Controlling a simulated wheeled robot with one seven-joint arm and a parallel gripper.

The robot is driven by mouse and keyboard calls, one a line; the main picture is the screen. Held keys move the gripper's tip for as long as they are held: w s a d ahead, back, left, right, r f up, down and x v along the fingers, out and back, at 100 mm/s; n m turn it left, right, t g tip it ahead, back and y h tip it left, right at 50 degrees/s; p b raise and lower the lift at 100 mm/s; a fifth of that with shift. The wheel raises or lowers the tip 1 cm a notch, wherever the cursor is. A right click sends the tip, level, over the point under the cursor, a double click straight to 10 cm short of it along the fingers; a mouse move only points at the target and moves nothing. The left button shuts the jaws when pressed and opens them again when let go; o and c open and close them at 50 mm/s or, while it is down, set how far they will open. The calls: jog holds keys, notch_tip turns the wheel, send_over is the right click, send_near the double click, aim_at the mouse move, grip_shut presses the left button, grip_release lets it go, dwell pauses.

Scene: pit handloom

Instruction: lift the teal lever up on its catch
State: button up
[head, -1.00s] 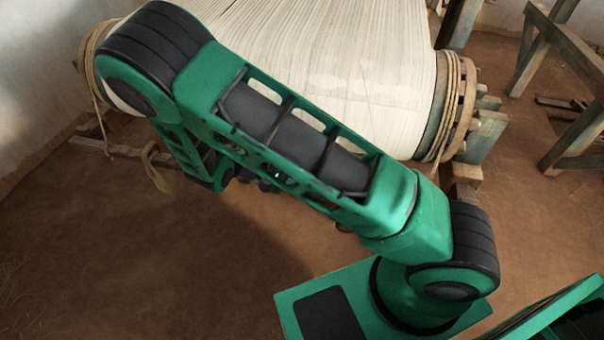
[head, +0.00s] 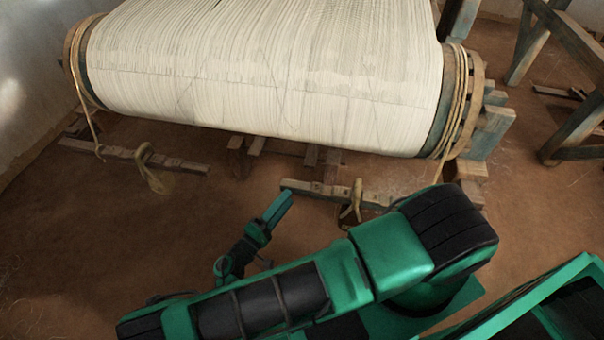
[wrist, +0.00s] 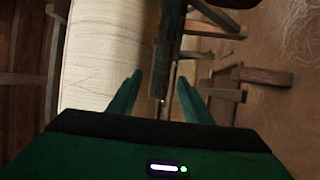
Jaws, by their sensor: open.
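I cannot pick out the teal lever or its catch with certainty in either view. Worn blue-green paint shows on the wooden frame post (head: 490,130) beside the right end of the warp roll. My gripper (head: 286,197) is low in front of the roll in the head view, above the floor, its fingers pointing up and right. In the wrist view my gripper (wrist: 159,76) is open, its two green fingers apart. A dark upright part (wrist: 166,45) shows beyond the gap between them; no contact is visible.
The wide roll of pale warp (head: 270,80) spans the back, with a rope-wound wooden rim (head: 462,100) at its right. Notched wooden bars (head: 175,163) with rope loops lie low under it. A timber frame (head: 575,130) stands at the right. Brown floor (head: 110,235) at front left is clear.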

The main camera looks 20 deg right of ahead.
jog(key=x, duration=1)
jog(key=shift+w+t, duration=0.3)
jog(key=shift+w, duration=0.2)
jog(key=shift+d, duration=0.15)
grip_shut()
